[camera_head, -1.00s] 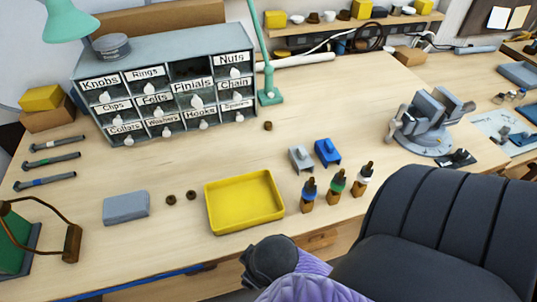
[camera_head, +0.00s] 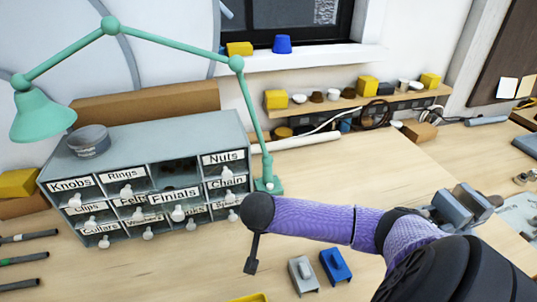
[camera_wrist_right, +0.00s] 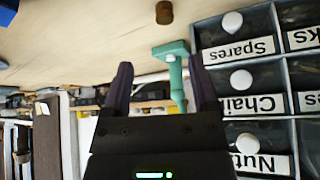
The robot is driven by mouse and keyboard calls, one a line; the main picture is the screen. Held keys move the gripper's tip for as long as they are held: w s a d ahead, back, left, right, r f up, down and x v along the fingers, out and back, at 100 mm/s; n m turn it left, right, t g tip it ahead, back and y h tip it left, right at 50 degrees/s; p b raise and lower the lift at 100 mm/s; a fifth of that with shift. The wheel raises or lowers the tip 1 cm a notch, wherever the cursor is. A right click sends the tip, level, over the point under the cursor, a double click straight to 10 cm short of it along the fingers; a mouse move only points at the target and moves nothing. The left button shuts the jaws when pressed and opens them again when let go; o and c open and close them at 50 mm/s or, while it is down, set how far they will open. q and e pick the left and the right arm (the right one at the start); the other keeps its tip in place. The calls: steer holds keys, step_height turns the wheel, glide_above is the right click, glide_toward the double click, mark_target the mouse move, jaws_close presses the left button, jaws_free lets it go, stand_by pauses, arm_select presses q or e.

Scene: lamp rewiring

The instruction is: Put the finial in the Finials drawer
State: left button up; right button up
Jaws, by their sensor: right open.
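A small brown piece (camera_wrist_right: 164,12), which I take to be the finial, stands on the table in the right wrist view. It is near the green lamp base and apart from my fingers; in the head view my arm seems to hide it. My right gripper (camera_wrist_right: 160,62) is open and empty, its fingers pointing toward the lamp base and cabinet. The Finials drawer (camera_head: 175,194) sticks out from the cabinet's top row, with a dark opening above its label. My left gripper is not in view.
The grey drawer cabinet (camera_head: 150,135) stands at the left, with the green lamp (camera_head: 268,186) at its right end. Grey (camera_head: 303,275) and blue (camera_head: 335,265) blocks lie in front of my arm. A vise-like fixture (camera_head: 462,205) stands at the right.

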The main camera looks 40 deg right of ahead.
steer(key=b+x, duration=0.1)
steer(key=x, duration=0.2)
steer(key=b+x, duration=0.2)
steer(key=x, duration=0.1)
steer(key=b+x, duration=0.1)
steer(key=x, duration=0.2)
steer(key=shift+w+a+f, duration=0.25)
steer(key=shift+w, duration=0.05)
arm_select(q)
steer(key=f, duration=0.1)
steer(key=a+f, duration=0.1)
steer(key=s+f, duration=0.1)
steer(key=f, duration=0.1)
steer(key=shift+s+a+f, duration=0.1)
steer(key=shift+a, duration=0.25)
arm_select(e)
steer(key=shift+c, duration=0.6)
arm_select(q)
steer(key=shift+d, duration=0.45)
arm_select(e)
jaws_close()
